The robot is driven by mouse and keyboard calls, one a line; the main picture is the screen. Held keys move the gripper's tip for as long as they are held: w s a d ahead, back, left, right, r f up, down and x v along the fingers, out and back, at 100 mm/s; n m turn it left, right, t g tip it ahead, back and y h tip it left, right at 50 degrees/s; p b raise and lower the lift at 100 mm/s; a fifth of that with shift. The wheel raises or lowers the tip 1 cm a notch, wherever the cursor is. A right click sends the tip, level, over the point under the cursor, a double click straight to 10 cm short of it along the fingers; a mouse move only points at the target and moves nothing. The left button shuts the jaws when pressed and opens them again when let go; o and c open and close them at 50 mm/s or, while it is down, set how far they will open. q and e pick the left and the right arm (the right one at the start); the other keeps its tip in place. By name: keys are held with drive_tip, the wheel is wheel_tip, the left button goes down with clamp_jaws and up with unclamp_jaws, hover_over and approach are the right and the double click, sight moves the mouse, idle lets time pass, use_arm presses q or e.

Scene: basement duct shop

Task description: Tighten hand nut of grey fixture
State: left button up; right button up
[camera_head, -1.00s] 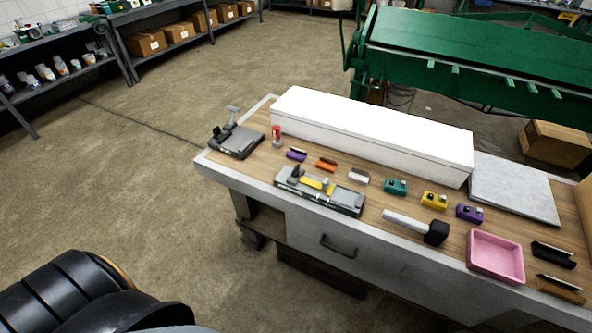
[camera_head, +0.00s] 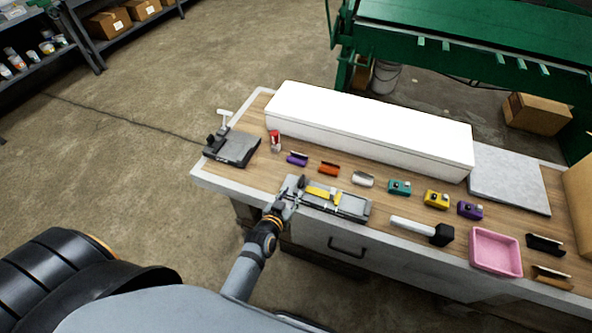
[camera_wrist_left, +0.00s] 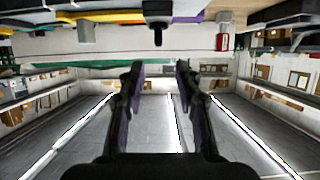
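A grey fixture (camera_head: 350,206) with a yellow piece (camera_head: 323,194) on it lies along the front edge of the bench. A second, darker grey fixture (camera_head: 232,149) with an upright T-shaped handle (camera_head: 224,117) stands at the bench's left corner. I cannot tell which one carries the hand nut. My left gripper (camera_head: 287,204) is at the left end of the fixture with the yellow piece; contact cannot be made out. In the left wrist view its fingers (camera_wrist_left: 160,68) are apart with nothing between them. A dark knob-like part (camera_wrist_left: 157,30) shows beyond them. My right gripper is out of view.
A long white box (camera_head: 370,135) stands behind the fixtures. Small coloured blocks, a black-headed mallet (camera_head: 420,230) and a pink tray (camera_head: 494,252) occupy the bench's middle and right. A grey slab (camera_head: 508,183) lies at the right.

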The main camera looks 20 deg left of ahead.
sight(301, 181)
use_arm(q)
drive_tip(key=b+x, duration=0.2)
drive_tip(key=x, duration=0.1)
drive_tip(key=b+x, duration=0.3)
drive_tip(key=f+b+x, duration=0.1)
drive_tip(key=b+x, duration=0.1)
drive_tip(key=x, duration=0.1)
drive_tip(key=shift+w+d+b, duration=0.1)
drive_tip(key=shift+b, duration=0.2)
drive_tip(key=shift+w+f, duration=0.1)
drive_tip(key=shift+w, duration=0.2)
drive_tip(key=shift+w+d+b, duration=0.1)
drive_tip(key=shift+w+b, duration=0.1)
drive_tip(key=shift+b, duration=0.15)
clamp_jaws()
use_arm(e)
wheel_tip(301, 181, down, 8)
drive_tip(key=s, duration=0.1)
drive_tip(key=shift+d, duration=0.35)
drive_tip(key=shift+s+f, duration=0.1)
